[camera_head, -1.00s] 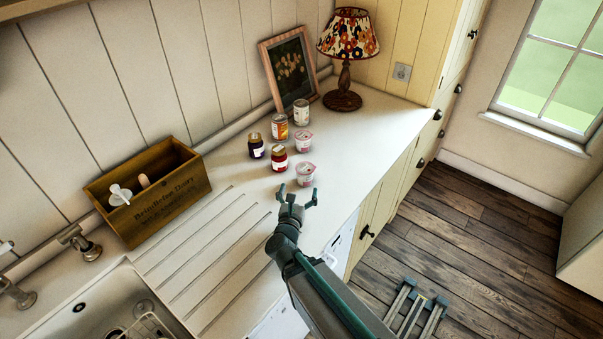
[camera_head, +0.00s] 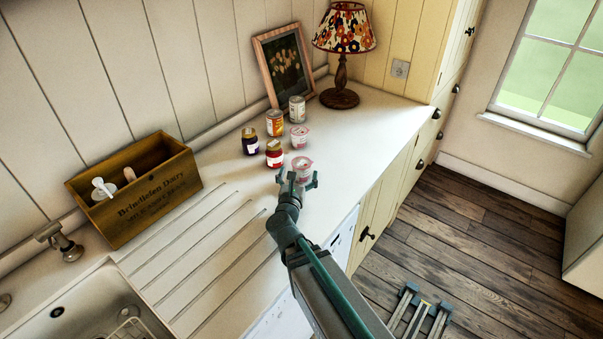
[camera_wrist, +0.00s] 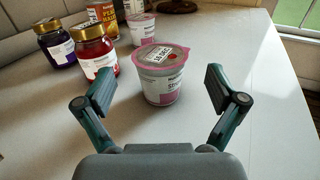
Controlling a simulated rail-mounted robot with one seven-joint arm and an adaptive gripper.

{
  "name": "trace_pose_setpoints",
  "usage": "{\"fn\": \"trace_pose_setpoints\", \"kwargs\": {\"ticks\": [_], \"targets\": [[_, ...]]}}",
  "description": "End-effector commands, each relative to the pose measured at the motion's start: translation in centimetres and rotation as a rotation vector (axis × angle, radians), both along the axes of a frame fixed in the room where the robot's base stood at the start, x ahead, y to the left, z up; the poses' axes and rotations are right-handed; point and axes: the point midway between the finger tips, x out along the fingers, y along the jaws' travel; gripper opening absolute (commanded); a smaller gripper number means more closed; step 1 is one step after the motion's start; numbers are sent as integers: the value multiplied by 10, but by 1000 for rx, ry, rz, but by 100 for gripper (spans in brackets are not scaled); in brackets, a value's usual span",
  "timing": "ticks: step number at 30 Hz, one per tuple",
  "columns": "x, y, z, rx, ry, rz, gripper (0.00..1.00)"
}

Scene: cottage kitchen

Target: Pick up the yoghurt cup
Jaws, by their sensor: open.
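Two yoghurt cups with pink rims stand upright on the white counter. The nearer yoghurt cup (camera_head: 302,166) is right in front of my gripper (camera_head: 299,180). In the wrist view this near cup (camera_wrist: 161,78) stands just ahead of and between the open fingers of my gripper (camera_wrist: 160,92), with a gap on each side and nothing held. Its lid and label face me. The farther yoghurt cup (camera_head: 299,138) stands behind it, and it also shows in the wrist view (camera_wrist: 142,30), partly hidden by the near cup.
A red jam jar (camera_head: 274,154) stands close left of the near cup. A dark jar (camera_head: 250,142) and two cans (camera_head: 275,122) (camera_head: 297,110) are beyond. A lamp (camera_head: 341,60), picture frame (camera_head: 283,66) and wooden box (camera_head: 136,190) stand farther off. The counter right of the cups is clear.

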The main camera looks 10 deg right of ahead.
Motion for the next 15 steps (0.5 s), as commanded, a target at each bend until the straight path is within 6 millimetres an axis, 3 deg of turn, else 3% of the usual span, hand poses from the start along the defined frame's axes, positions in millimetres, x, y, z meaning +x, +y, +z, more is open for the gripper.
{"fn": "trace_pose_setpoints", "kwargs": {"ticks": [15], "targets": [[48, -19, -1, -1, 1, 0, 95]]}}
